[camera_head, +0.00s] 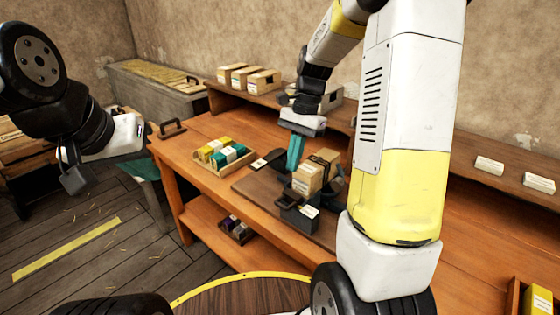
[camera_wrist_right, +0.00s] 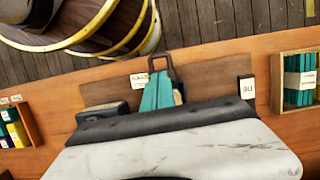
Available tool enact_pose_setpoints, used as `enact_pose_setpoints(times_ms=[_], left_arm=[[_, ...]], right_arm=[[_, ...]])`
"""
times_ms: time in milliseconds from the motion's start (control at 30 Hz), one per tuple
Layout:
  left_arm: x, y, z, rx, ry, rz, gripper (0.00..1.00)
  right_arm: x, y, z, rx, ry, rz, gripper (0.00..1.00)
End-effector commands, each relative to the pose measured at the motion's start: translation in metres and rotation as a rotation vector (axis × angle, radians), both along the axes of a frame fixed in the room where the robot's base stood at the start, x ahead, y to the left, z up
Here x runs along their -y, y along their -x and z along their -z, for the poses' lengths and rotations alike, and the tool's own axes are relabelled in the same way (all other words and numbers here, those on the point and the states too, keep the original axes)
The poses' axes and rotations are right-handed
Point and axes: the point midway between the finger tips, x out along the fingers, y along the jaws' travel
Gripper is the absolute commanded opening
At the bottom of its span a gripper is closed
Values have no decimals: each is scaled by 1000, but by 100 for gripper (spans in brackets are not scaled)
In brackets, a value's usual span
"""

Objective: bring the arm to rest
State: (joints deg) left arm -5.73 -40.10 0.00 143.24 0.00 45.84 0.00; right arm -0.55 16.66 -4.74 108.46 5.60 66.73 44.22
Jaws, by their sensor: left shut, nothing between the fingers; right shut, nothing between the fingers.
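My right gripper (camera_head: 293,165) points down over the dark board on the bench, its teal fingers together and empty. The fingers also show in the right wrist view (camera_wrist_right: 160,92), in front of a black arched handle (camera_wrist_right: 160,62). In the head view the fingers are just left of a brown block (camera_head: 309,178) on the press, which is partly hidden by my right arm. I cannot tell whether they touch anything. My left gripper (camera_head: 147,170) is out to the left, near the bench's left end, with its teal fingers shut and nothing visible in them.
A tray (camera_head: 222,172) of yellow, white and teal blocks sits left of the board (camera_head: 256,187). A dark box with a white label (camera_head: 300,216) stands at the front. Several cartons (camera_head: 264,82) are on the back shelf. The floor (camera_head: 90,255) at the left looks mostly clear.

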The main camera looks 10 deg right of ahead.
Motion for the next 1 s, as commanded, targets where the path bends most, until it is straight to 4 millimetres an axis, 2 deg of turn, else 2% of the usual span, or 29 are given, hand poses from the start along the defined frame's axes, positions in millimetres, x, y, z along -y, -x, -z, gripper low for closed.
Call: enact_pose_setpoints(times_ms=[367,500,667,800,1000], left_arm=[[0,0,0,0,0,0,0],[0,0,0,0,0,0,0],[0,0,0,0,0,0,0],[0,0,0,0,0,0,0],[0,0,0,0,0,0,0]], right_arm=[[0,1,-3,2,0,-3,0],[-1,9,-19,64,-6,-50,0],[-4,38,-57,245,-8,-205,0],[-7,72,-87,432,14,-379,0],[-11,119,-112,680,86,-620,0]])
